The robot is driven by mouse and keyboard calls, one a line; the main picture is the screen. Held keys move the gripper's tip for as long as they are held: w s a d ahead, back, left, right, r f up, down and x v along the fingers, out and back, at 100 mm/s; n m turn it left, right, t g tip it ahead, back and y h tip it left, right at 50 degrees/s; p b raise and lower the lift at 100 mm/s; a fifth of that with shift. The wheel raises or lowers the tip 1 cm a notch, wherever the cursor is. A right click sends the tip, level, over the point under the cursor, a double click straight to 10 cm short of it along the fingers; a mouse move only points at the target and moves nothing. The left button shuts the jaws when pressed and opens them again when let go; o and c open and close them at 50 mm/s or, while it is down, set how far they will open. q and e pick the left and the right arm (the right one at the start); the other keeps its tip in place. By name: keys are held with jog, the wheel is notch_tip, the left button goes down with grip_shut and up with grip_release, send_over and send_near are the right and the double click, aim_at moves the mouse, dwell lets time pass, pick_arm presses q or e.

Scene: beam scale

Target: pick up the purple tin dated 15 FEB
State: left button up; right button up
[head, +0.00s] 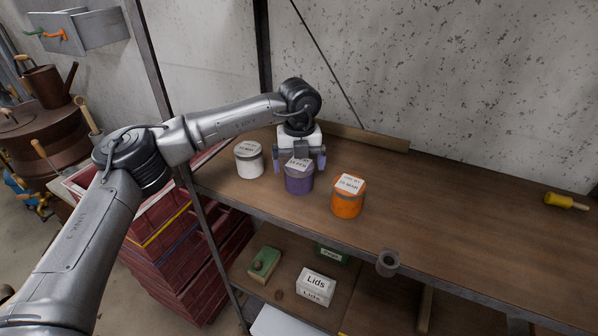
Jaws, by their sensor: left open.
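The purple tin (299,181) stands upright on the wooden shelf top, between a white tin (249,160) on its left and an orange tin (347,197) on its right. Its lid carries a white label, whose print is too small to read surely. My left gripper (300,163) is open and points down just behind the purple tin, one finger showing on each side of it. The tin hides part of the gap between the fingers, and I cannot tell whether they touch it. My right gripper is not in view.
The wooden shelf top (450,215) is clear to the right, up to a yellow-handled tool (566,201). A round metal fitting (387,263) sits at the front edge. Below are a box labelled Lids (315,287) and a green box (264,263). A shelf post rises at left.

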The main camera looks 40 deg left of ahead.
aim_at(299, 162)
pick_arm(q)
jog(key=shift+f+p, duration=0.35)
jog(key=shift+f, duration=1.2)
jog(key=shift+c, duration=0.2)
jog(key=c, duration=1.1)
